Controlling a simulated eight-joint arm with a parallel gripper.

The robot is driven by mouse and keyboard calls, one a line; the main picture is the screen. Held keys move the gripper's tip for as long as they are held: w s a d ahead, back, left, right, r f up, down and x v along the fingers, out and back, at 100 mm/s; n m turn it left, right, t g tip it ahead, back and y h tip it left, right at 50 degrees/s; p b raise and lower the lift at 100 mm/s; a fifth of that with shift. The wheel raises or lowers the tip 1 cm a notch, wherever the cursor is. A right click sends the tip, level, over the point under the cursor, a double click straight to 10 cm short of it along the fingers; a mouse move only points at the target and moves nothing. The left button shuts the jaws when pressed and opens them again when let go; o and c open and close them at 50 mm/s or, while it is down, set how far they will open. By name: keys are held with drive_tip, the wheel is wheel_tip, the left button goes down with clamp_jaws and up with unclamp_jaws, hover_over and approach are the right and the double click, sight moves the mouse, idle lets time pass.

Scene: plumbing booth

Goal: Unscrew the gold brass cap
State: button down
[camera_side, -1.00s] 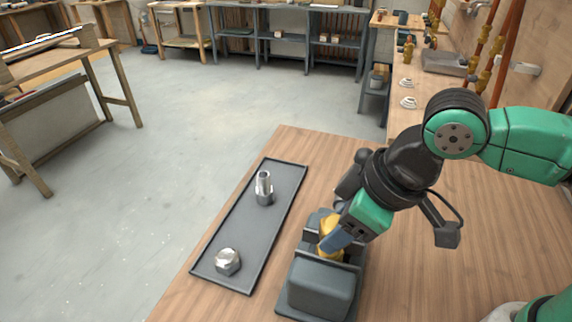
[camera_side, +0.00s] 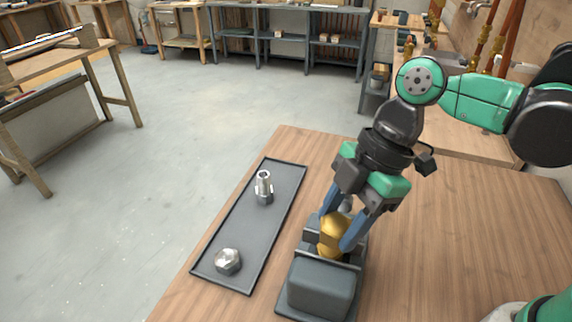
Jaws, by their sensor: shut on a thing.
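The gold brass cap (camera_side: 334,236) sits in the dark grey vise-like holder (camera_side: 322,284), between its raised blocks. My gripper (camera_side: 337,238) reaches down from above, with one blue finger on each side of the cap, and is shut on it. The fingers hide parts of the cap's sides. What lies under the cap is hidden by the holder.
A dark tray (camera_side: 225,232) lies left of the holder on the wooden table (camera_side: 450,240). It holds an upright silver fitting (camera_side: 264,187) and a silver hex nut (camera_side: 228,261). The table's right part is clear.

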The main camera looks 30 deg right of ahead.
sight(328, 228)
drive_tip(key=shift+n+g, duration=0.4)
drive_tip(key=shift+n, duration=0.8)
drive_tip(key=shift+c, duration=1.2)
unclamp_jaws()
drive_tip(key=shift+o, duration=0.2)
drive_tip(key=shift+o, duration=1)
drive_tip(key=shift+r, duration=2.55)
